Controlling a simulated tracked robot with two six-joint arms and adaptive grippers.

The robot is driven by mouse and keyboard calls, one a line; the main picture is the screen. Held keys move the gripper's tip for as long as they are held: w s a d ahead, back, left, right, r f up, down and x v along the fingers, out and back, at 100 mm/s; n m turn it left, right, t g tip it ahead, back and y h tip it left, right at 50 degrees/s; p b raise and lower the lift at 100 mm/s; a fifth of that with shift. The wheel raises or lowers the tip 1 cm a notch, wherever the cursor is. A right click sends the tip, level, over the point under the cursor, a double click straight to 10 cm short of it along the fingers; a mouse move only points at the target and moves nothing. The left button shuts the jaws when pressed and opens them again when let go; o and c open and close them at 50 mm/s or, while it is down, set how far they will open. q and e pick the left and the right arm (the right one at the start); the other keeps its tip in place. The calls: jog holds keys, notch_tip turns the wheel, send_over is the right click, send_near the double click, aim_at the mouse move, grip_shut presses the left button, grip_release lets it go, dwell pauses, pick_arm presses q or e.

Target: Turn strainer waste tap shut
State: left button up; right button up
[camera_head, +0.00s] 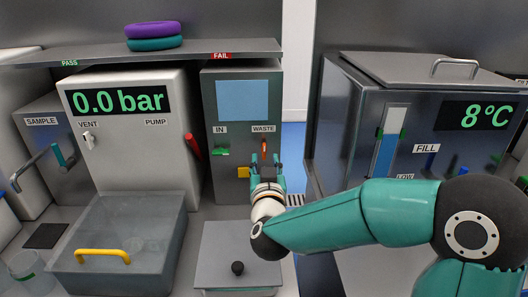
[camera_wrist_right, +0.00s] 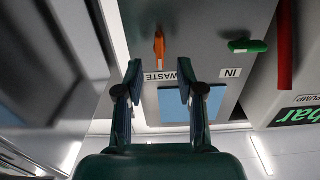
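The strainer (camera_head: 210,105) is a grey cabinet with a blue window, labelled IN and WASTE. Its waste tap (camera_head: 264,148) has a small orange-red handle that points up and down, below the WASTE label. In the right wrist view, which is turned upside down, the waste tap (camera_wrist_right: 159,47) lies just beyond the fingertips, roughly centred between them. My right gripper (camera_head: 266,163) is just below and in front of the tap. It is open, with its two fingers (camera_wrist_right: 158,68) apart and nothing between them. My left gripper is not in view.
The green IN tap (camera_head: 221,152) lies level to the left, also seen in the wrist view (camera_wrist_right: 247,46). A red lever (camera_head: 193,146) is on the pump unit's side. A yellow part (camera_head: 243,172) is below the taps. A grey lidded box (camera_head: 240,262) stands below my arm.

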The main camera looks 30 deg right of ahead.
aim_at(264, 153)
jog(key=shift+x, duration=2.3)
jog(key=shift+a, duration=0.1)
grip_shut()
